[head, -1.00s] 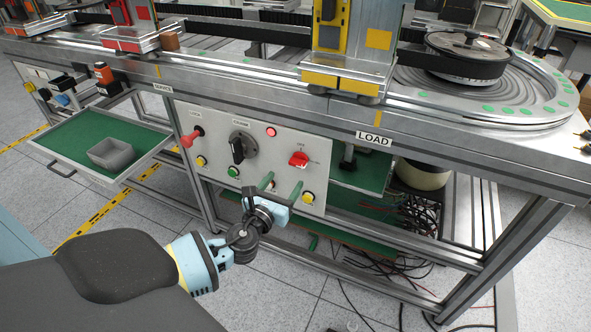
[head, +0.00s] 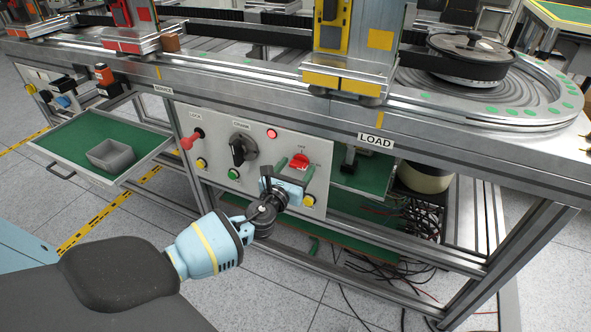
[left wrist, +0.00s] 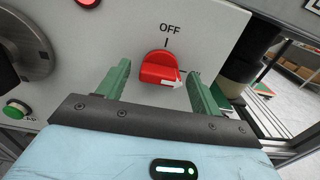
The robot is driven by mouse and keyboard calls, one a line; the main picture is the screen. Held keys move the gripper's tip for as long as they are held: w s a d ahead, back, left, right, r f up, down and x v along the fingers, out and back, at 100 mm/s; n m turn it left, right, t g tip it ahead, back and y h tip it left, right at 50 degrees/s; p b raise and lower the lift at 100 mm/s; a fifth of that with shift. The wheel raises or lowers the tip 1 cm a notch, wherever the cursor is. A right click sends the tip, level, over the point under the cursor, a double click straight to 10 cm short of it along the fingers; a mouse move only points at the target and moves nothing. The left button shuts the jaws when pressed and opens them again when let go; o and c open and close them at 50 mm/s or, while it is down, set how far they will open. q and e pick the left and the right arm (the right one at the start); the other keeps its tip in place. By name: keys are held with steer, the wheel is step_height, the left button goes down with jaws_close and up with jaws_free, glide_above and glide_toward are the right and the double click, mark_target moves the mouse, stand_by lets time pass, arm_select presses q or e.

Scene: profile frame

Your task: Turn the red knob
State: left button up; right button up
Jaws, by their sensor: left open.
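In the left wrist view the red knob (left wrist: 160,70) is between and beyond the two green fingers, under the word OFF. A white arrow on it points to the right. My left gripper (head: 293,170) is open, with its fingers pointing at the panel on either side of the knob. The left gripper's fingers (left wrist: 157,85) show wide apart in the wrist view, with a gap to the knob on both sides. My right gripper is not in view.
An open drawer (head: 60,143) holds a grey bin (head: 111,154). Cables hang at the lower right.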

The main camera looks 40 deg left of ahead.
arm_select(q)
steer(key=c, duration=1)
steer(key=n+b, duration=0.1)
steer(key=n, duration=0.1)
steer(key=shift+f+n, duration=0.1)
steer(key=shift+n, duration=0.3)
steer(key=n+b, duration=0.1)
steer(key=n, duration=0.2)
steer(key=shift+n, duration=0.3)
steer(key=n, duration=0.2)
steer(key=shift+n+b, duration=0.3)
steer(key=shift+n, duration=0.1)
steer(key=n, duration=0.4)
steer(key=shift+n, duration=2.4)
